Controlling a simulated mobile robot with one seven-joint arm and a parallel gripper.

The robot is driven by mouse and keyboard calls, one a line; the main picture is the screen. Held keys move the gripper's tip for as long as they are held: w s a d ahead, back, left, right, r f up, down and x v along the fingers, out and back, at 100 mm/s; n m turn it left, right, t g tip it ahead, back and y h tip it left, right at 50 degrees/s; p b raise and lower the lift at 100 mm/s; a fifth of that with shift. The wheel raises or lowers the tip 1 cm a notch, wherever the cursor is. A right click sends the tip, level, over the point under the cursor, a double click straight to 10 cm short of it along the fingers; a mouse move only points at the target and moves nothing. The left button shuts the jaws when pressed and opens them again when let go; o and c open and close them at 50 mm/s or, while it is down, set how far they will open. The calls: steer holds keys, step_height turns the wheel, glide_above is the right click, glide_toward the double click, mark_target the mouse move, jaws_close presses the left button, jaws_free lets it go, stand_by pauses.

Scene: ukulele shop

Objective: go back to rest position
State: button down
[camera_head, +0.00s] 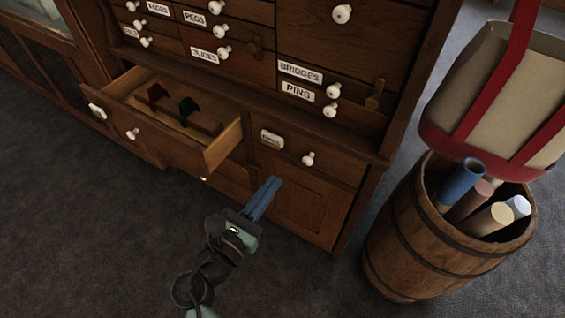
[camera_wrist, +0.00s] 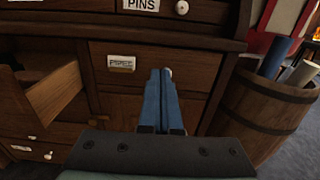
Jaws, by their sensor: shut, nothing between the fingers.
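My gripper (camera_head: 265,196) is in the lower middle of the head view, in front of the wooden cabinet (camera_head: 305,208). Its blue fingers are together with nothing between them. In the wrist view my gripper (camera_wrist: 161,72) points at the cabinet front, before a closed drawer (camera_wrist: 120,78) with a small label and a knob partly hidden by the fingers. To the left, a wide drawer (camera_head: 222,146) is pulled open. Inside it are a dark red item (camera_head: 154,95) and a dark green item (camera_head: 187,108). My gripper is apart from the open drawer, to its right and lower in the picture.
A wooden barrel (camera_head: 405,240) holding several rolled tubes stands at the right. A cream and red bag-like thing (camera_head: 480,90) is above it. Small labelled drawers (camera_head: 300,72) with white knobs fill the upper cabinet. The dark carpet (camera_head: 80,230) in front is clear.

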steer(key=shift+s+a, duration=0.45)
steer(key=shift+s, duration=0.15)
steer(key=w+d+r+m+t+y, duration=0.15)
steer(key=w+r+m, duration=0.25)
steer(key=r+m, duration=0.85)
steer(key=w+r+m+t+y, duration=0.35)
steer(key=r+m, duration=0.35)
steer(key=r, duration=1)
steer(key=s+r+m+t+y, duration=0.25)
steer(key=s+r, duration=0.25)
steer(key=r, duration=0.4)
steer(key=s+a+r+m+t+y, duration=0.1)
steer(key=s+r+m+t, duration=0.25)
steer(key=s+r, duration=0.35)
steer(key=s+r+m+t+y, duration=0.2)
steer(key=s+r+m, duration=0.2)
steer(key=r, duration=0.6)
step_height(320, 180, up, 36)
steer(key=w+p, duration=0.1)
steer(key=p, duration=3.6)
steer(key=shift+a+n, duration=0.2)
steer(key=shift+n, duration=0.15)
